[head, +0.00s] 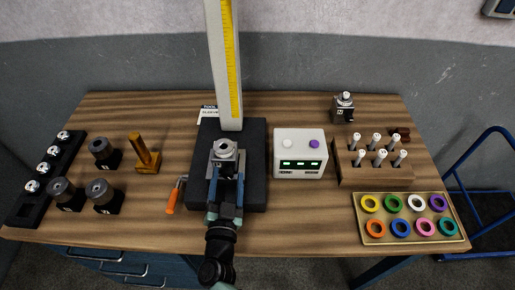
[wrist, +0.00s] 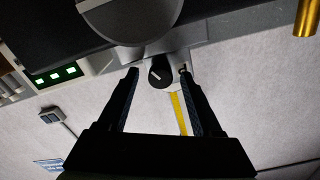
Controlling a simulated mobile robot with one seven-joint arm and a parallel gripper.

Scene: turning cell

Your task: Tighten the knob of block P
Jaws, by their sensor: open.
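A grey metal block with a round top (head: 224,149) stands on the black plate (head: 256,190), at the foot of the tall column. My gripper (head: 226,172) reaches to it from the front, its fingers apart. In the wrist view a dark round knob with a white line (wrist: 160,72) sits between the fingertips of my open gripper (wrist: 159,74), with gaps at its sides. I see no letter on this block, so I cannot tell from it whether it is block P. A similar block (head: 343,108) stands at the back right; its small letter is hard to read.
A tall column with a yellow scale (head: 235,75) rises behind the block. A white box with green lights (head: 299,152) stands close on the right, and an orange-handled tool (head: 172,200) lies left of the plate. Dark round-topped blocks (head: 104,194) stand at left.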

